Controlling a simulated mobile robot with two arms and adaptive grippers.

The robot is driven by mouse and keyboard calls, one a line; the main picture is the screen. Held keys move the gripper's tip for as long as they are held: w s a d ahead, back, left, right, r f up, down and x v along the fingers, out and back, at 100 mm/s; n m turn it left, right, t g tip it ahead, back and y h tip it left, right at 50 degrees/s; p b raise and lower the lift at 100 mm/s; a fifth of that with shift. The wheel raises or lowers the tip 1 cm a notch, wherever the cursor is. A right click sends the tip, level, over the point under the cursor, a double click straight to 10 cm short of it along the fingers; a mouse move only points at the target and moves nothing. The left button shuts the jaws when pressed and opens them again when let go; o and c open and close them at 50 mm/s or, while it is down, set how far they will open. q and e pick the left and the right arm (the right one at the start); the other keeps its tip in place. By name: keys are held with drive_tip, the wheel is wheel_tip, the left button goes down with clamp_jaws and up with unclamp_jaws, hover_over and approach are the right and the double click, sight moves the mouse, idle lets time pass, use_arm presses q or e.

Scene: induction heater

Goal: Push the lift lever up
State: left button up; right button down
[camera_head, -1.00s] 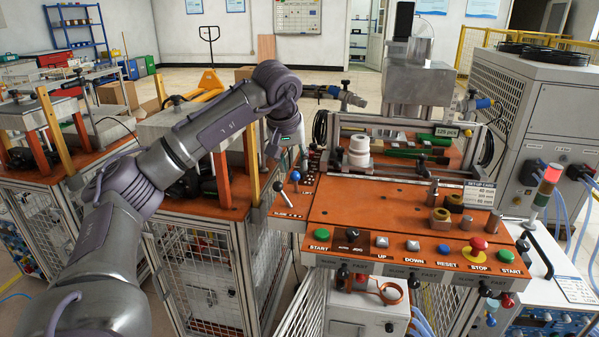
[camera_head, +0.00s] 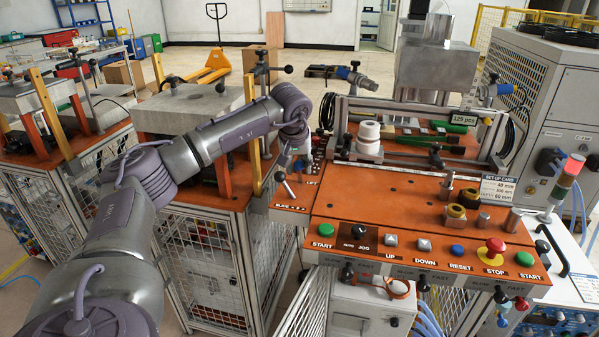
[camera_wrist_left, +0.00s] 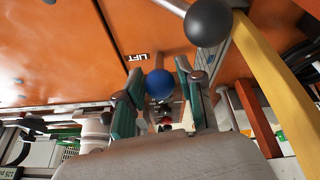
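The lift lever's blue ball knob (camera_wrist_left: 160,84) shows in the left wrist view, close to the printed LIFT label (camera_wrist_left: 138,57). My left gripper (camera_wrist_left: 160,98) is open, with one green-padded finger on each side of the knob. Narrow gaps seem to show beside it; I cannot tell whether either finger touches it. In the head view my left gripper (camera_head: 299,157) is at the left end of the orange control panel (camera_head: 380,200), pointing down and largely hiding the lift lever. My right gripper is not in view.
A second lever with a black ball knob (camera_head: 279,177) stands just left of the gripper; its ball looms close in the left wrist view (camera_wrist_left: 208,23). A white cylindrical part (camera_head: 369,138) stands on the machine bed. Push buttons line the panel's front, including a red stop button (camera_head: 495,245).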

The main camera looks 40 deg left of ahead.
use_arm(q)
drive_tip(key=shift+x, duration=1.35)
clamp_jaws()
